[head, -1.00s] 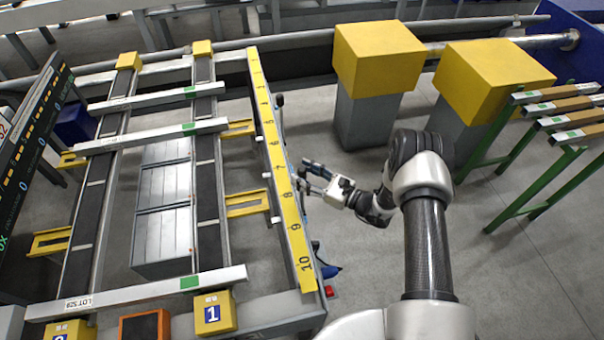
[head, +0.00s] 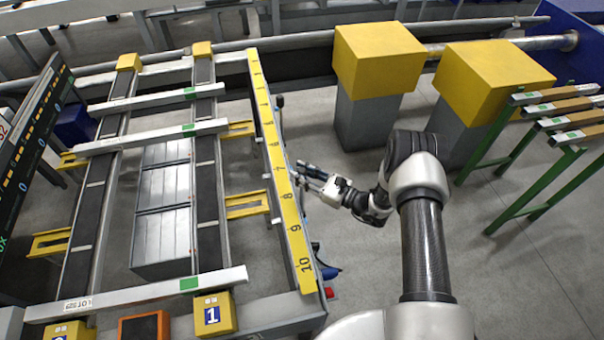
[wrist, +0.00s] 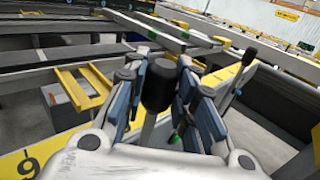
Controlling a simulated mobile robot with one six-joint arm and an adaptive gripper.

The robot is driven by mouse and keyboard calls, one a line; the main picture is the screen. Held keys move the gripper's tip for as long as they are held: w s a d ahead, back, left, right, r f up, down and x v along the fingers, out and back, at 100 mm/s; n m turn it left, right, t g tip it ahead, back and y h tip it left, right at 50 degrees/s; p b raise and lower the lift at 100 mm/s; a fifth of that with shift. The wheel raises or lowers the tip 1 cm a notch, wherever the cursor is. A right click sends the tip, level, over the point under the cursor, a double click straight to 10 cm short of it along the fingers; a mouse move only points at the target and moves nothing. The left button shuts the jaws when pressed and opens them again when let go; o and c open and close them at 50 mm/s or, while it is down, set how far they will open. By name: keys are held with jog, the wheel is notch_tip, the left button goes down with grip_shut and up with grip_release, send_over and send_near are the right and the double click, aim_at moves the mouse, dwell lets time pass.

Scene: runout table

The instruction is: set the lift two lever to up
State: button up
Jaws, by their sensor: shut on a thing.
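My gripper (head: 308,175) is beside the yellow numbered strip (head: 284,190), near its 7 and 8 marks. In the wrist view, the blue-padded fingers of my gripper (wrist: 165,100) are on both sides of a lever's black knob (wrist: 158,86), shut on it. The grey shaft under the knob stands roughly upright in that view. No label on this lever is readable, so I cannot tell its number. Another lever with a black knob (wrist: 249,57) stands beyond the strip's far part; its knob also shows in the head view (head: 280,101). The held lever's base is hidden.
Metal bars (head: 152,137) lie across the runout rails at left. Yellow-topped posts (head: 378,55) and a green rack (head: 525,190) stand at right. A blue item (head: 328,272) is near the strip's near end.

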grip_shut()
jog(key=shift+d+f, duration=0.1)
